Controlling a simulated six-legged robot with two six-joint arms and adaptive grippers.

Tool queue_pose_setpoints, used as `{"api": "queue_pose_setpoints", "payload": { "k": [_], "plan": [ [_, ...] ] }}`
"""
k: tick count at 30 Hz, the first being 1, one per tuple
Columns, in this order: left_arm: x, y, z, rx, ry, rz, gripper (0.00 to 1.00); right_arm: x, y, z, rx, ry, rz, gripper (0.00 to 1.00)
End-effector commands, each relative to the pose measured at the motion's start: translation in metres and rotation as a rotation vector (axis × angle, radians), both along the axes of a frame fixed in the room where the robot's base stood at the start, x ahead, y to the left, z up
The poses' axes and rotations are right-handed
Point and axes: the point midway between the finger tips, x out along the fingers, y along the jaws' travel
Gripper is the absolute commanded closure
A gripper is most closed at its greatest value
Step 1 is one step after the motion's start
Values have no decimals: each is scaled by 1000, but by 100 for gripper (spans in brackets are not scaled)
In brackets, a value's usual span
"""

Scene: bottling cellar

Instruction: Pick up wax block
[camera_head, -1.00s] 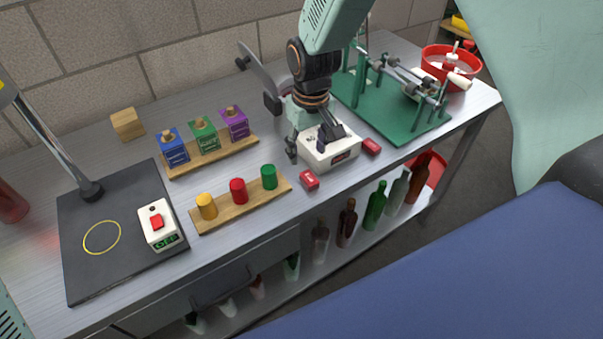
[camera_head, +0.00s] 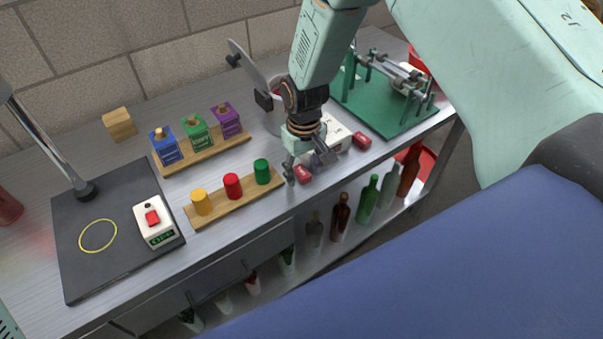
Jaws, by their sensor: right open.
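A small red block (camera_head: 303,175), which looks like a wax block, lies near the front edge of the metal bench. A second similar red block (camera_head: 361,141) lies farther right, beside a white box (camera_head: 337,131). My right gripper (camera_head: 305,169) is open, pointing down at the nearer red block. One finger is to the block's left and the other behind it to the right. I cannot tell whether they touch it. The gripper hides part of the white box. My left gripper is not in view.
A wooden rack (camera_head: 232,206) with yellow, red and green cylinders stands just left of the block. Behind are three coloured boxes on another rack (camera_head: 208,151) and a pot (camera_head: 276,117) with a raised lid. A green-based machine (camera_head: 383,108) stands right.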

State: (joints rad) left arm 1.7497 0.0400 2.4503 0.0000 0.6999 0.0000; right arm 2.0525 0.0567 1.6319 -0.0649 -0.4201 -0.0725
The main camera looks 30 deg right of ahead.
Motion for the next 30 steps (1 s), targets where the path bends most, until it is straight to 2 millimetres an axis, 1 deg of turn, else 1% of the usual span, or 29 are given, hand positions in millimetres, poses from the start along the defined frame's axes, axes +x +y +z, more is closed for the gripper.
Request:
{"api": "queue_pose_setpoints", "payload": {
  "k": [4, 21, 27, 30],
  "plan": [
    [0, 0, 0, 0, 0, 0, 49, 1, 0, 0, 0, 0, 0, 45],
    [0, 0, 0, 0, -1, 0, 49, 1, 0, 0, 0, 0, 0, 94],
    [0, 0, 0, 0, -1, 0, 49, 1, 0, 0, 0, 0, -1, 94],
    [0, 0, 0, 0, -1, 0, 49, 1, 0, 6, 0, -2, -1, 94]
  ]
}}
